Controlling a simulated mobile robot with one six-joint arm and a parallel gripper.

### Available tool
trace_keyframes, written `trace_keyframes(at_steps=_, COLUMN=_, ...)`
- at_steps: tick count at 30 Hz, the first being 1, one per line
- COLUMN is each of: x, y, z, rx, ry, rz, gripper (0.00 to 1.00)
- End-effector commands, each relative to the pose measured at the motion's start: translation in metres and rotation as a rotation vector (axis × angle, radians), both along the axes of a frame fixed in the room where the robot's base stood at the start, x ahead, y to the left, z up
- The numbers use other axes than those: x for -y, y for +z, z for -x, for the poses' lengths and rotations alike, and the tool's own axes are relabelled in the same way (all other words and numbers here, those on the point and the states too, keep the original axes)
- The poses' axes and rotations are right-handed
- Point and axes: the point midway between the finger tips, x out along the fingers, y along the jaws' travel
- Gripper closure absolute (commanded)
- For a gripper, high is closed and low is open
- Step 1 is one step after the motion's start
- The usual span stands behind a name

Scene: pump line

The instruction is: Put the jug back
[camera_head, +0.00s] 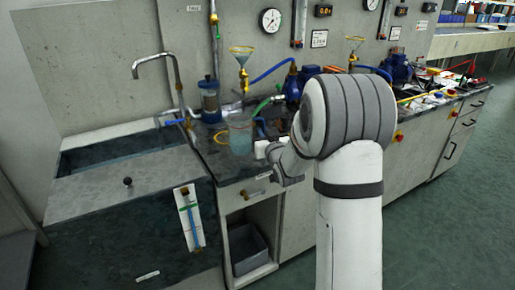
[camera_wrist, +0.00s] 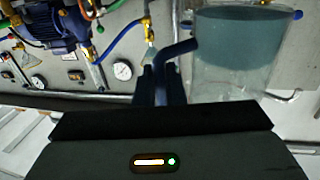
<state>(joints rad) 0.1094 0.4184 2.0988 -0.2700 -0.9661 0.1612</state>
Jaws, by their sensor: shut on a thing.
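The jug (camera_head: 240,136) is clear with blue-grey liquid in it, at the counter's left end by the sink in the head view. In the wrist view the jug (camera_wrist: 232,45) fills the upper right, with its dark blue handle (camera_wrist: 178,49) towards the picture's middle. My gripper (camera_wrist: 160,85) is shut on that handle. In the head view my gripper (camera_head: 262,150) is just right of the jug, its fingertips partly hidden. The jug looks upright in the head view. I cannot tell whether its base touches the counter.
The sink (camera_head: 110,152) with its tap (camera_head: 155,62) is at the left. A blue-capped filter (camera_head: 210,100), a funnel (camera_head: 242,58) and blue pumps (camera_head: 296,82) with hoses stand behind the jug. An open cupboard (camera_head: 250,240) is below. My arm hides the counter's middle.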

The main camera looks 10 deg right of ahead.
Motion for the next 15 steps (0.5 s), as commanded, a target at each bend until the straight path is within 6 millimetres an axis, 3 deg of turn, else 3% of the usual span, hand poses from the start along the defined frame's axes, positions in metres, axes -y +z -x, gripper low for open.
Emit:
trace_keyframes(at_steps=10, x=-0.003, y=-0.038, z=0.000, rx=0.001, ry=0.004, rz=0.000, gripper=1.00)
trace_keyframes(at_steps=15, x=-0.003, y=-0.042, z=0.000, rx=0.004, ry=0.005, rz=0.001, gripper=1.00)
